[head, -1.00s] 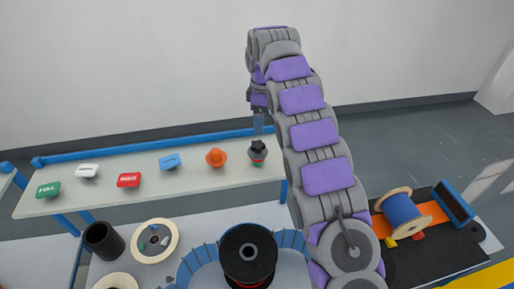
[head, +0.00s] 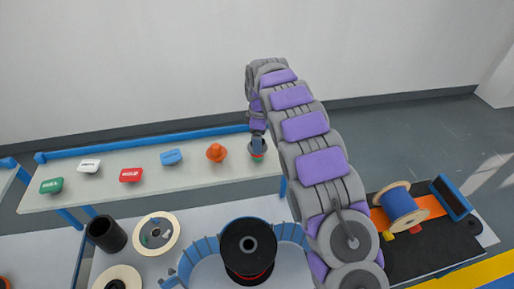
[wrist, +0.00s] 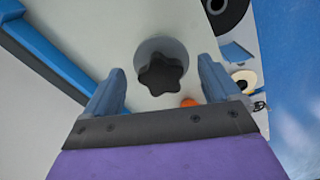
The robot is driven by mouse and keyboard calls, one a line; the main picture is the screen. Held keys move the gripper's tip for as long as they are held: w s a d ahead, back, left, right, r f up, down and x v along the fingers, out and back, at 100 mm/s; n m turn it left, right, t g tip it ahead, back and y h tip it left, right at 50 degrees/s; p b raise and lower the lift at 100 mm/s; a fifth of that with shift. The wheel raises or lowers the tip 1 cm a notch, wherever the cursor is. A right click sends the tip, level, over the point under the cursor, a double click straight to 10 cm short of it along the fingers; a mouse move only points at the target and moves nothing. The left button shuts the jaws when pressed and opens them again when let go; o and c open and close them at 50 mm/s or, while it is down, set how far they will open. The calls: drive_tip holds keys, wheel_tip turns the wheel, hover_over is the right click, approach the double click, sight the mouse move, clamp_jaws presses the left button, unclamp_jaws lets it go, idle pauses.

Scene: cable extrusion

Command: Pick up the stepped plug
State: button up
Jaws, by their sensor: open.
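The stepped plug (head: 257,153) stands upright near the right end of the white shelf, with a grey body and red and green at its lower part. In the wrist view its black star-shaped knob (wrist: 161,74) shows on top of a round grey body. My gripper (wrist: 162,66) is open and points down over the plug, with one blue-grey finger on each side of the knob in the picture. In the head view my gripper (head: 257,141) covers the top of the plug. I cannot tell whether the fingers touch it.
An orange knob-like piece (head: 217,153) stands just left of the plug. Blue (head: 171,157), red (head: 131,175), white (head: 89,166) and green (head: 52,186) pieces line the shelf (head: 105,184). A blue rail (head: 150,143) runs behind. A black spool (head: 248,250) stands in front.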

drive_tip(key=shift+w+a+f+p, duration=0.1)
drive_tip(key=shift+f+p, duration=0.15)
drive_tip(key=shift+f, duration=0.85)
drive_tip(key=shift+s+a+f+p, duration=0.15)
drive_tip(key=shift+f+p, duration=0.1)
drive_tip(key=shift+f, duration=0.9)
drive_tip(key=shift+w+a+f+p, duration=0.15)
drive_tip(key=shift+f+p, duration=0.1)
drive_tip(key=shift+f, duration=0.85)
drive_tip(key=c, duration=0.9)
drive_tip(key=shift+o, duration=0.2)
drive_tip(key=shift+r, duration=0.1)
